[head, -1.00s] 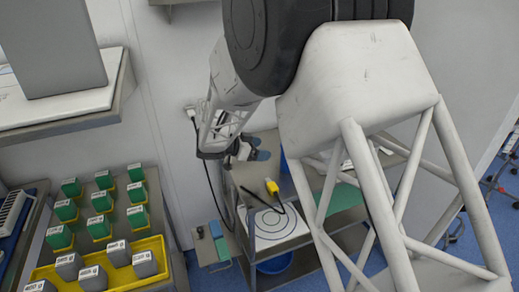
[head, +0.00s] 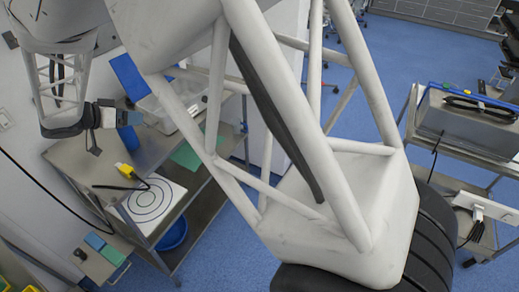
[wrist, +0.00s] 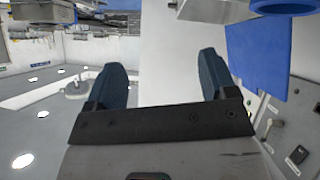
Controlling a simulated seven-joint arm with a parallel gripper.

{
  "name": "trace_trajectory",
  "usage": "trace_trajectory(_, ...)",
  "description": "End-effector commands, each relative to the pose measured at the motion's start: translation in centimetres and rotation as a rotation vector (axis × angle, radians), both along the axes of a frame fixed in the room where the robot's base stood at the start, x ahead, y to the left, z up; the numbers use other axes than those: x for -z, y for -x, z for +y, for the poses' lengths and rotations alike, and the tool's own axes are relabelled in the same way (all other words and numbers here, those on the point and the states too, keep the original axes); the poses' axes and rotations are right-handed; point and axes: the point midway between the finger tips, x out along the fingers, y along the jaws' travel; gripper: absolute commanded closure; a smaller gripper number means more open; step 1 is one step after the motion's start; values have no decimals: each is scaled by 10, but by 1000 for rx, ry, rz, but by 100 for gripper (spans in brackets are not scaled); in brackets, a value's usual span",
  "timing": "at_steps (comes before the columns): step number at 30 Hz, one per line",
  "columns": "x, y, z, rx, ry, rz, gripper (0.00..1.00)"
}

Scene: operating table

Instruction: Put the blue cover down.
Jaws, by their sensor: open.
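In the head view my gripper (head: 104,114) hangs above the cart's left part, left of the cover. My arm hides part of the cart.
A blue round container (head: 130,118) stands near my gripper. Another equipment cart (head: 465,120) is at right. The blue floor between is partly clear.

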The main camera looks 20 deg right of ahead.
Motion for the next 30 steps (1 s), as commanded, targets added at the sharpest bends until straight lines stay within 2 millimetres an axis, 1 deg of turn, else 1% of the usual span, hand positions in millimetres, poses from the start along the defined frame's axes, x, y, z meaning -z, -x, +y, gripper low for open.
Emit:
trace_trajectory(1, -11, 4, -21, 9, -8, 37, 22)
trace_trajectory(6, -33, 23, -80, 12, -36, 180, 22)
trace_trajectory(11, -54, 47, -131, -1, -79, 298, 22)
trace_trajectory(15, -68, 72, -172, -25, -124, 392, 22)
trace_trajectory(21, -83, 111, -224, -77, -198, 506, 22)
trace_trajectory(26, -92, 145, -259, -133, -262, 579, 22)
trace_trajectory(30, -98, 176, -285, -193, -318, 625, 22)
